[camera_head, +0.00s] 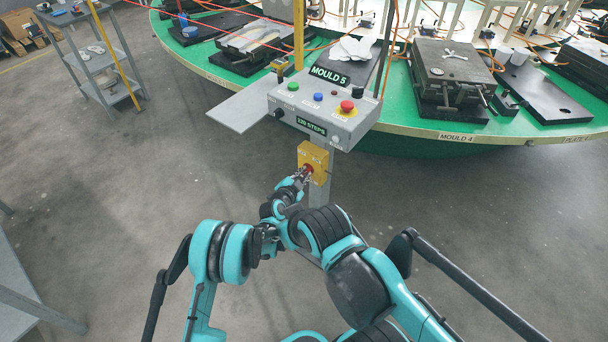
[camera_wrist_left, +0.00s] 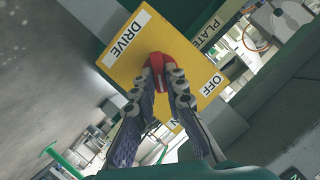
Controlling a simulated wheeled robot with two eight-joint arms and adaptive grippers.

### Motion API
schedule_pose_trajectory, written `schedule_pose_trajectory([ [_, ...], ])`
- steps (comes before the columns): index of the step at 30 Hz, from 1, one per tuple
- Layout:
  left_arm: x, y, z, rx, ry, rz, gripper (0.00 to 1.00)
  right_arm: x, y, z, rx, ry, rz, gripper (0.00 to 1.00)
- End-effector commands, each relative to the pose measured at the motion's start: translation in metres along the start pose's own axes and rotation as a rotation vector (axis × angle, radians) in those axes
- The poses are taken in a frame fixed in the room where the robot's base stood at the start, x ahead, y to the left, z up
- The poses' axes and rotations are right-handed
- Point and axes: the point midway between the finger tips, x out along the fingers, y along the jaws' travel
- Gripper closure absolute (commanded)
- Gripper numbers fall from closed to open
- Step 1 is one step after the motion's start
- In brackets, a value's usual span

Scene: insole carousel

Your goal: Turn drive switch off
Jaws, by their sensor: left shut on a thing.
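The drive switch is a yellow box (camera_head: 318,152) on the grey post below the control panel, with a red knob (camera_head: 308,168) on its face. In the left wrist view the yellow face (camera_wrist_left: 128,62) reads "DRIVE" along one edge and "OFF" (camera_wrist_left: 212,85) at the right. Another label near the bottom, ending in "N", is partly hidden by the fingers. My left gripper (camera_head: 304,173) is shut on the red knob, with a finger on each side of it (camera_wrist_left: 160,66). The knob's exact pointing direction is hard to tell. My right gripper is out of view.
The grey control panel (camera_head: 290,108) with green, blue and red buttons is right above the switch. Behind it is the green carousel table (camera_head: 400,95) with moulds. A grey shelf cart (camera_head: 95,62) stands far left. The floor around the post is clear.

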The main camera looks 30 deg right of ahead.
Motion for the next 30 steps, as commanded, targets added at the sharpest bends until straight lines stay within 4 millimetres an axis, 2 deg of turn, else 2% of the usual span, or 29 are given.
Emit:
schedule_pose_trajectory([
  [30,0.0022,-0.0106,0.0064,-0.876,-0.001,0.362,1.00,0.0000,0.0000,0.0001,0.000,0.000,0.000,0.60],
])
